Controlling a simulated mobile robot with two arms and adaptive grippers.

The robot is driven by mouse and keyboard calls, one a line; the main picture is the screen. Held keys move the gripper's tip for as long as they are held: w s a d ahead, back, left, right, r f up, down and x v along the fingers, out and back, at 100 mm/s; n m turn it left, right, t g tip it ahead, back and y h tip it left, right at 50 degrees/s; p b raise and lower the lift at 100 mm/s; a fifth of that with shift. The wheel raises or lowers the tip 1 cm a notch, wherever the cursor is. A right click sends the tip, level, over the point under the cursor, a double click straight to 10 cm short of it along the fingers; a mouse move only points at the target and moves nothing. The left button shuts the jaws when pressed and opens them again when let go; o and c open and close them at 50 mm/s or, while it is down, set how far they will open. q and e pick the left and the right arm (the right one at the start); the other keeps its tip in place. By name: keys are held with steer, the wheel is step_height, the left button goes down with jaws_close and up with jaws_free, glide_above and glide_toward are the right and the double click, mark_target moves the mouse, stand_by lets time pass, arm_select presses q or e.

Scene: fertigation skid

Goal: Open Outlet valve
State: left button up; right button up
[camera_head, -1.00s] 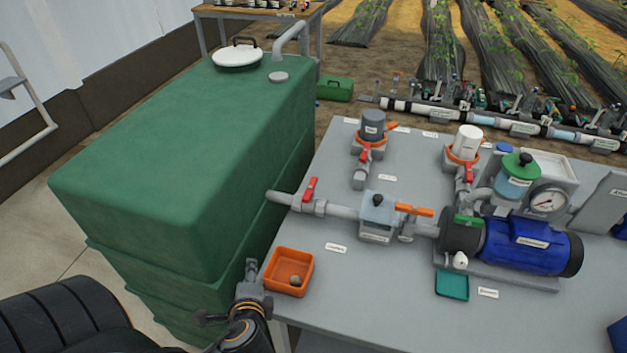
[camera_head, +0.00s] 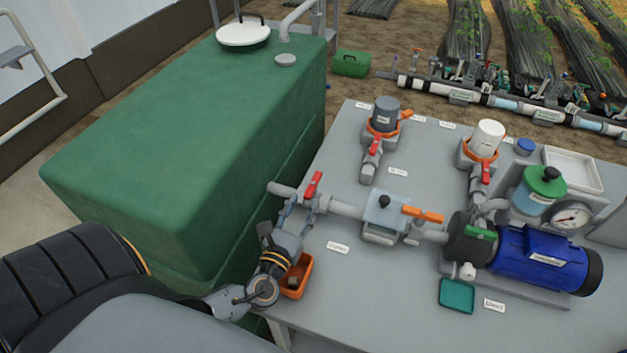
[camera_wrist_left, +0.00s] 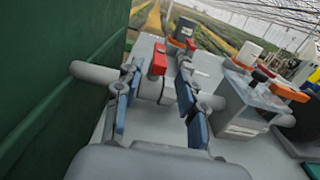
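A red-handled valve (camera_head: 313,185) sits on the grey pipe between the green tank (camera_head: 180,130) and the grey-blue pump-line box (camera_head: 384,217). Its handle lies crosswise to the pipe. A white label (camera_head: 338,247) lies on the table near it; its print is too small to read surely. My left gripper (camera_head: 299,207) is at the near side of this valve, fingers pointing towards it. In the left wrist view the gripper (camera_wrist_left: 157,100) is open, with the red handle (camera_wrist_left: 159,60) beyond and between its blue-padded fingers. Contact cannot be told. My right gripper is not in view.
An orange tray (camera_head: 298,278) stands beneath my left wrist, partly hidden. Other red-handled valves (camera_head: 374,146) (camera_head: 486,173) stand farther back. An orange lever (camera_head: 423,214) and blue pump (camera_head: 540,255) are to the right. The front table area is mostly clear.

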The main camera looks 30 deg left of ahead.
mark_target(319, 172)
arm_select(q)
steer(key=p+x, duration=0.1)
steer(key=x, duration=0.5)
steer(key=shift+w+a, duration=0.1)
steer(key=shift+w, duration=0.1)
steer(key=shift+w+a, duration=0.15)
steer(key=shift+w, duration=0.5)
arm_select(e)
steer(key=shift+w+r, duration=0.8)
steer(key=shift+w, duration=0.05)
arm_select(q)
jaws_close()
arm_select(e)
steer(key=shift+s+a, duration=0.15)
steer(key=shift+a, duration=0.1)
